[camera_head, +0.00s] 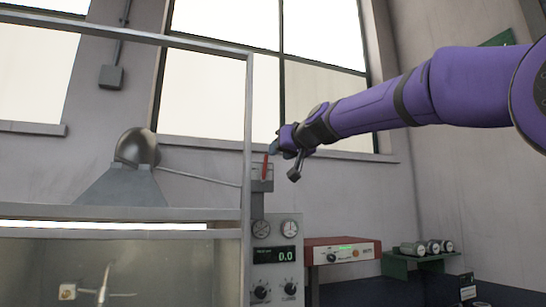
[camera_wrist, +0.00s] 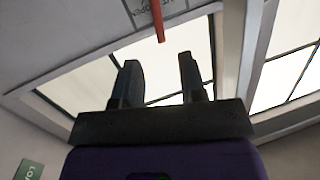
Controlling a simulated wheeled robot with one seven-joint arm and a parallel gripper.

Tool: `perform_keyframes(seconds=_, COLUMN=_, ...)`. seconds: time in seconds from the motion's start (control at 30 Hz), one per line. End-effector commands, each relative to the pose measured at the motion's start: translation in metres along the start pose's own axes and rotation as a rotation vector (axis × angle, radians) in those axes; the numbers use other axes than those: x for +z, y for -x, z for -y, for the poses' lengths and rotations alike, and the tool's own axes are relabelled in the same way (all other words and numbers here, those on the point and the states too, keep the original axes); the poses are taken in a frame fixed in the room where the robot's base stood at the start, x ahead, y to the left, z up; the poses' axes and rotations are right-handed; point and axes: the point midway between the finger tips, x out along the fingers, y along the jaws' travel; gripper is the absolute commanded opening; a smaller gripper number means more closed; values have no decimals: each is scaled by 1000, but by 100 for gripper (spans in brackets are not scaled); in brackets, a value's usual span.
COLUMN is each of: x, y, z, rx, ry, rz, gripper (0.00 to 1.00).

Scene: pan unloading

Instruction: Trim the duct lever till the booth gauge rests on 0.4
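The red duct lever (camera_head: 265,167) stands nearly upright on a grey bracket plate at the booth's right post. The lever also shows in the wrist view (camera_wrist: 159,25), where its tip lies just beyond and roughly between my fingertips. My gripper (camera_wrist: 159,62) is open, with two dark fingers apart and nothing between them. In the head view my gripper (camera_head: 276,147) is close beside the lever's upper end; whether they touch I cannot tell. The booth gauge, a digital display (camera_head: 275,255), reads 0.0.
The glass-fronted booth (camera_head: 249,120) with its metal hood (camera_head: 120,187) and duct elbow fills the left. A thin rod runs from the elbow to the lever bracket. A red-and-white instrument box (camera_head: 342,252) and a green rack (camera_head: 420,260) with cylinders stand at right.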

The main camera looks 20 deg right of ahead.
Motion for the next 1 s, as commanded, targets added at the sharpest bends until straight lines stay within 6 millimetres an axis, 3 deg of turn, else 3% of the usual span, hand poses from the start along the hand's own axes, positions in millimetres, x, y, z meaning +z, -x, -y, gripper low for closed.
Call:
perform_keyframes(seconds=0.1, x=0, y=20, z=0, rx=0, ry=0, rz=-1, gripper=38)
perform_keyframes(seconds=0.3, x=0, y=38, z=0, rx=0, ry=0, rz=0, gripper=38)
perform_keyframes(seconds=1.0, x=7, y=45, z=1, rx=-1, ry=0, rz=17, gripper=38)
